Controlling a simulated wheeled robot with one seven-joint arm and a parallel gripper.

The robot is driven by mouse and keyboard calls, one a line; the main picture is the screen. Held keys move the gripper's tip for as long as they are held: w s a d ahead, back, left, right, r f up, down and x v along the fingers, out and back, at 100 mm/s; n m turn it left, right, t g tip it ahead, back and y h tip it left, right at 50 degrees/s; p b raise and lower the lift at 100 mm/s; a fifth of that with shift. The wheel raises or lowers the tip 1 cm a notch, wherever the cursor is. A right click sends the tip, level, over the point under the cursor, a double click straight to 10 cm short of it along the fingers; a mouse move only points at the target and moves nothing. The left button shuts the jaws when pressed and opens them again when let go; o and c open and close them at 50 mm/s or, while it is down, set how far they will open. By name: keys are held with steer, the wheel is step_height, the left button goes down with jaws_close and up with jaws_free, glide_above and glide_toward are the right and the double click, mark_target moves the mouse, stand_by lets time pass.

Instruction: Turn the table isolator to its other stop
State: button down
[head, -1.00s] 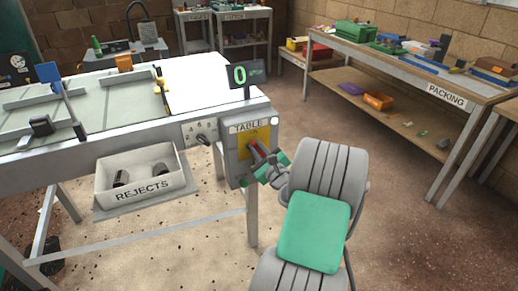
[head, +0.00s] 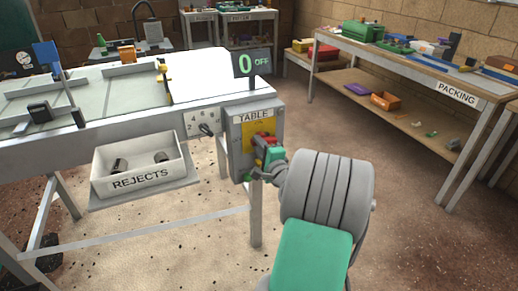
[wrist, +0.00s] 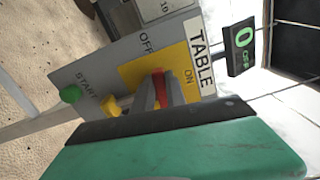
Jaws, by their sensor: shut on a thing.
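The table isolator is a red handle (head: 270,139) on a yellow plate on the grey box marked TABLE (head: 236,135). My gripper (head: 267,163) is at the box's front and is shut on the red handle. In the wrist view the handle (wrist: 160,90) stands between my grey fingers (wrist: 158,97). The plate (wrist: 135,74) has OFF beside it and ON printed on it. My fingers hide part of the handle, so its exact angle is hard to tell. The display (head: 252,62) above reads 0 OFF.
A green START button (wrist: 70,94) and a yellow piece (wrist: 112,105) sit close to my fingers. A rotary dial (head: 206,128) is left of the box. The REJECTS tray (head: 140,168) hangs below the table. Open floor lies towards the packing bench (head: 455,95).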

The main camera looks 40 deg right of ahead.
steer(key=shift+f+n+b, duration=0.25)
steer(key=shift+n+b, duration=0.2)
steer(key=shift+n, duration=0.45)
steer(key=c, duration=1.4)
jaws_free()
steer(key=shift+o, duration=0.2)
steer(key=v, duration=0.7)
steer(key=shift+s, duration=0.4)
steer(key=shift+s+a, duration=0.1)
